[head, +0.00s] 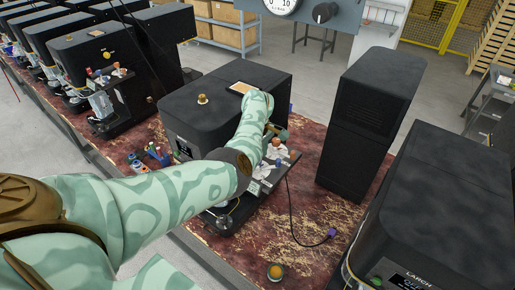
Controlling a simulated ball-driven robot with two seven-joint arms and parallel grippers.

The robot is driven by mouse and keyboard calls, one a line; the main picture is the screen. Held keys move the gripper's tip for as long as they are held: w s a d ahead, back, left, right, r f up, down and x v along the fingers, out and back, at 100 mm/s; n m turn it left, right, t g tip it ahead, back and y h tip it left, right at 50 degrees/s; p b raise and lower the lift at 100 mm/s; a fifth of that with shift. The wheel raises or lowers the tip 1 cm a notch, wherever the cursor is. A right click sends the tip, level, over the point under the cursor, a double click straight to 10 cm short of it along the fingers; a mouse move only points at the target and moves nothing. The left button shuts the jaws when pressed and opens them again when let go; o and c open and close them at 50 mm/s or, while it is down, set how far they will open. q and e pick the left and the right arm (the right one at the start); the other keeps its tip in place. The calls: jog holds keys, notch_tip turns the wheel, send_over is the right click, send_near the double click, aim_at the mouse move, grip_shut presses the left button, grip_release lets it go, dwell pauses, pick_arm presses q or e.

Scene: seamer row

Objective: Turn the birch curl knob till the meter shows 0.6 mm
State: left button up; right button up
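My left arm comes in from the left and bends over the front of the middle black seamer (205,97). My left gripper (277,134) is at the right side of that seamer's front, small and mostly hidden by my wrist; whether it is open or shut does not show. The seamer's label is mostly covered, so I cannot read birch on it, and no curl knob can be made out. A round white meter (282,4) is cut off at the top edge, its reading not visible. A dark knob (325,12) sits beside it on a grey panel. My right gripper is not in view.
A tall black cabinet (367,115) stands right of the middle seamer. A seamer labelled LARCH (450,200) fills the right. More black seamers line the left.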

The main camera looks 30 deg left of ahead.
pick_arm(q)
notch_tip(320, 180, up, 16)
jog(key=shift+r, duration=0.15)
dwell(0.5)
dwell(0.3)
